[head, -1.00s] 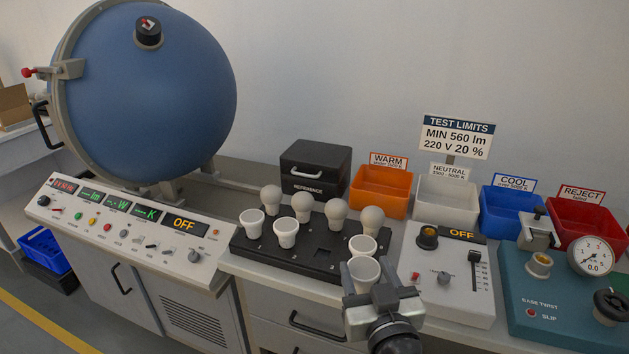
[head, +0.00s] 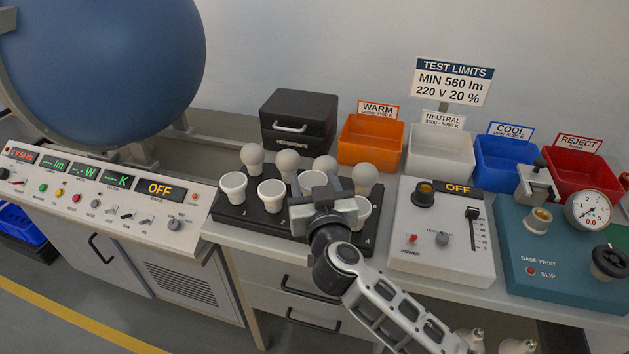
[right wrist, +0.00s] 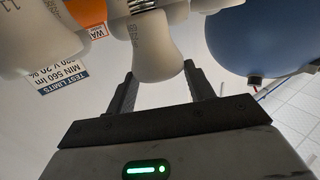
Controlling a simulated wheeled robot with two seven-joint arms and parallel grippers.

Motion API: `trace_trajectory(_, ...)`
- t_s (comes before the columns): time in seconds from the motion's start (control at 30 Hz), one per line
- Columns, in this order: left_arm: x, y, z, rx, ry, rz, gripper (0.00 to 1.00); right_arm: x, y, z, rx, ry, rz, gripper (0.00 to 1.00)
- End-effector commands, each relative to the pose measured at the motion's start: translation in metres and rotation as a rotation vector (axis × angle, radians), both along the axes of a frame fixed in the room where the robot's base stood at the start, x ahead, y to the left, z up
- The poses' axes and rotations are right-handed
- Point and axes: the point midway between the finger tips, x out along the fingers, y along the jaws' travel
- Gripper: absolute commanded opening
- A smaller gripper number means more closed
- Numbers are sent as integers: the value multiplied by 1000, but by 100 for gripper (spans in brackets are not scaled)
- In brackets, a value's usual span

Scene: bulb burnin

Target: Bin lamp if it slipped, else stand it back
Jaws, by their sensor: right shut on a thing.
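My right gripper (head: 314,190) is shut on a white lamp (head: 312,180) over the front row of the black lamp rack (head: 232,213). The gripper hides most of the lamp, so I cannot tell whether its base is seated. In the right wrist view the fingers (right wrist: 158,85) reach up beside white lamp bodies. The teal base twist tester (head: 520,285) stands at the right with a red SLIP lamp (head: 530,271); I cannot tell whether it is lit. Its gauge (head: 588,210) reads 0.0. The red reject bin (head: 575,190) is behind it. My left gripper is out of view.
Cup-shaped lamps (head: 271,195) flank my gripper in front. A dimmer box (head: 440,255) showing OFF stands right of the rack. Orange, white and blue bins (head: 505,165) line the back. The blue sphere (head: 110,70) is at left.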

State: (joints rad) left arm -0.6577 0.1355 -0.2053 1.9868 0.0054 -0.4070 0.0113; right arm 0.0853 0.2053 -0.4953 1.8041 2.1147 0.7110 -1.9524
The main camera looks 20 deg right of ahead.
Motion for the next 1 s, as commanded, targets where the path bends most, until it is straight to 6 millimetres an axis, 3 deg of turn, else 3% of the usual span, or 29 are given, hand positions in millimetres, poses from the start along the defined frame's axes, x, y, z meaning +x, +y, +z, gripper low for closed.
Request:
trace_trajectory(0.03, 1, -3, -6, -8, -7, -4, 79, 0, 0, -9, 2, -3, 0, 30)
trace_trajectory(0.37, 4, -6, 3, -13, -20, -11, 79, 0, 0, -6, 1, -3, 0, 30)
trace_trajectory(1.0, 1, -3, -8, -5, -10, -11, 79, 0, 0, -24, -1, -1, -1, 30)
